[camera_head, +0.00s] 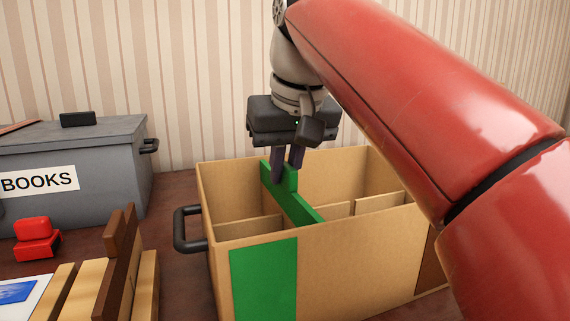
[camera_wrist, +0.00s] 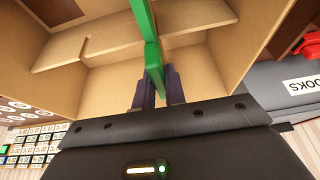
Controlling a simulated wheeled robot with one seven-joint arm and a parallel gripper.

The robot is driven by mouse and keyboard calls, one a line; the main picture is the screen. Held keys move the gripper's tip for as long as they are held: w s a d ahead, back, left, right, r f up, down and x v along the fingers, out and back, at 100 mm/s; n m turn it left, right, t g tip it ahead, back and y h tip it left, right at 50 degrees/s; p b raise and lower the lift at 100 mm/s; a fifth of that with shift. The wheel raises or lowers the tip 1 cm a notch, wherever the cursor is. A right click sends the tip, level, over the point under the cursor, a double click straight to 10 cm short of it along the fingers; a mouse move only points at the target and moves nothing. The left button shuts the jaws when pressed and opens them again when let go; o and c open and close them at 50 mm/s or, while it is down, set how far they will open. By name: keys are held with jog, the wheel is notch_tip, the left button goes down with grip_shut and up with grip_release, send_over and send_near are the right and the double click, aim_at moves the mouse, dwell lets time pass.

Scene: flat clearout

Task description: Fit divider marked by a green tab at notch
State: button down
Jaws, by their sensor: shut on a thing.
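The green divider (camera_head: 302,209) stands in the open cardboard box (camera_head: 345,248), running from the far wall side toward the front wall. My gripper (camera_head: 287,168) is above the box, shut on the raised tab at the divider's far end. In the wrist view, the green divider (camera_wrist: 149,40) runs between the two fingers of my gripper (camera_wrist: 154,88). A green patch (camera_head: 264,280) marks the box's front wall at the left. The divider's lower edge and any notch beneath it are hidden.
Low tan partitions (camera_head: 379,201) stand inside the box. A black handle (camera_head: 188,229) sticks out at its left. A grey BOOKS box (camera_head: 75,155), a red object (camera_head: 36,239) and wooden slats (camera_head: 122,262) lie left. My red arm covers the right side.

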jog(key=shift+f+b, duration=0.5)
jog(key=shift+f, duration=0.2)
jog(key=c, duration=1.4)
grip_release()
jog(key=shift+o, duration=0.2)
jog(key=shift+r, duration=0.15)
jog(key=p+v, duration=0.3)
jog(key=v, duration=0.4)
jog(key=shift+s+r, duration=0.15)
jog(key=shift+r, duration=0.15)
notch_tip(320, 180, up, 5)
jog(key=p, duration=0.5)
jog(key=shift+d+p, duration=0.1)
jog(key=shift+p, duration=0.25)
